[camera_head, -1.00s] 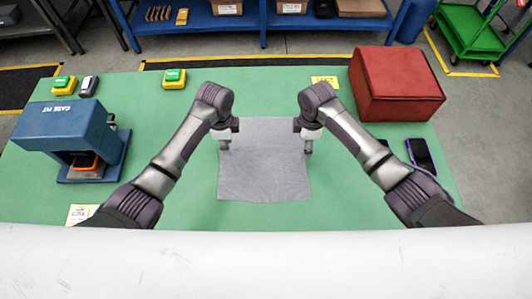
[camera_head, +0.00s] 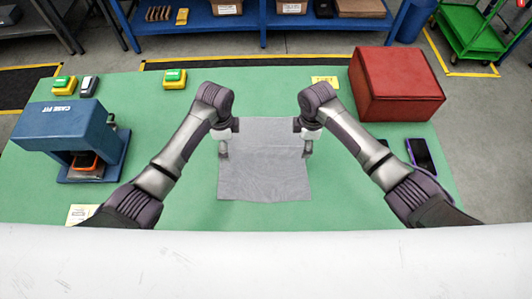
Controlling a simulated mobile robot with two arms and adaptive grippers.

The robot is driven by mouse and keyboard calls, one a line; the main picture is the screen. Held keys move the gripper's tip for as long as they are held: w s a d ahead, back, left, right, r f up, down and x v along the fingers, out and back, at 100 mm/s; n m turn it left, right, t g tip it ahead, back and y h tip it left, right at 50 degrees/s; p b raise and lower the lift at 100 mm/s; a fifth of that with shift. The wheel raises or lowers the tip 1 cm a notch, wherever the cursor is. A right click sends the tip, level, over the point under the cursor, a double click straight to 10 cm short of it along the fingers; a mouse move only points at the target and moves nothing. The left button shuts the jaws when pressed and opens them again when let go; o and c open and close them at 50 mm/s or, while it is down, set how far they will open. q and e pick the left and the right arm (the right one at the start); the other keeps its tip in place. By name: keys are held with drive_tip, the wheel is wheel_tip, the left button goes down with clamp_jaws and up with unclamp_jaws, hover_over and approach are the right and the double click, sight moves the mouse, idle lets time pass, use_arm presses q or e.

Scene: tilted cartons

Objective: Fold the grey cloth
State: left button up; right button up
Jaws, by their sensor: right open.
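The grey cloth (camera_head: 264,172) lies flat and spread out on the green table, roughly square. My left gripper (camera_head: 223,154) points down at the cloth's left edge, toward its far half. It shows edge-on and small, so I cannot tell if its jaws are open. My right gripper (camera_head: 308,154) points down at the cloth's right edge, level with the left one. It is open, with nothing visible between its fingers. I cannot tell whether either gripper touches the cloth. The far corners of the cloth are partly hidden by my wrists.
A red box (camera_head: 396,84) stands at the table's back right, with a phone (camera_head: 421,154) before it. A blue press-like device (camera_head: 72,135) stands at the left. Green-and-yellow button boxes (camera_head: 174,78) sit at the back left. The green table (camera_head: 265,88) is bare around the cloth.

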use_arm(q)
drive_tip(key=shift+r, duration=0.1)
use_arm(e)
drive_tip(key=shift+r, duration=0.1)
use_arm(q)
wheel_tip(320, 180, up, 5)
drive_tip(key=p, duration=0.4)
drive_tip(key=shift+r, duration=0.15)
use_arm(e)
wheel_tip(320, 180, up, 4)
drive_tip(key=shift+r, duration=0.1)
use_arm(q)
drive_tip(key=shift+r, duration=0.15)
